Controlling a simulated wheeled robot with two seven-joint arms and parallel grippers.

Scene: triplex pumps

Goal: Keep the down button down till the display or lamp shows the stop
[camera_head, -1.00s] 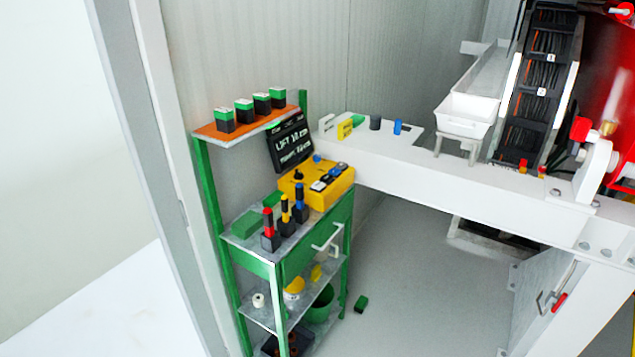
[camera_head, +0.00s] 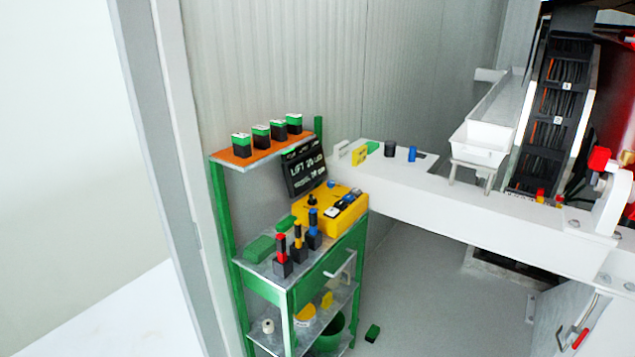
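A yellow control box (camera_head: 332,210) sits on the green shelf unit's worktop, with a black knob and a row of white, black and blue controls on top. I cannot tell which control is the down button. A black display (camera_head: 305,172) with white text, its first line seeming to read "LIFT" and a number, stands tilted behind the box. The rest of its text is too small to read surely. Neither of my grippers is in view.
A green shelf unit (camera_head: 223,228) stands against the panel wall, with several green-black blocks on its orange top shelf. Red, yellow and blue-topped tools stand on the worktop. A white beam (camera_head: 455,200) runs right from the shelf. Grey floor (camera_head: 420,290) is open below it.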

